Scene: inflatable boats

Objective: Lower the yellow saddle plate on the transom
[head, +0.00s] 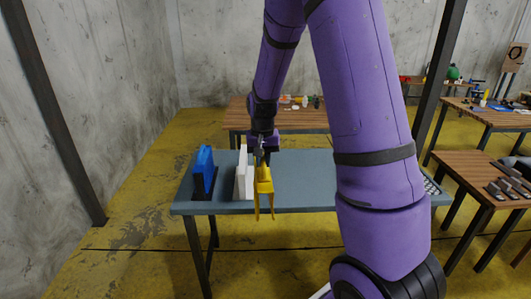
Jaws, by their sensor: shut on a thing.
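The yellow saddle plate (264,183) hangs upright below my gripper (261,157), with two prongs pointing down. My gripper is shut on its top end. The prongs reach in front of the near edge of the table in the picture. A white upright board (241,178) stands just left of the plate, and a blue upright board (204,172) in a dark stand is farther left. I cannot tell which board is the transom. A gap shows between the plate's lower part and the white board; their depth relation is unclear. My arm hides the table's right part.
The boards stand on a grey-blue table (305,178), bare right of the plate. A wooden table (300,120) with small items stands behind. Another wooden table (463,170) with dark blocks is at the right. A dark post (437,80) rises right of my arm.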

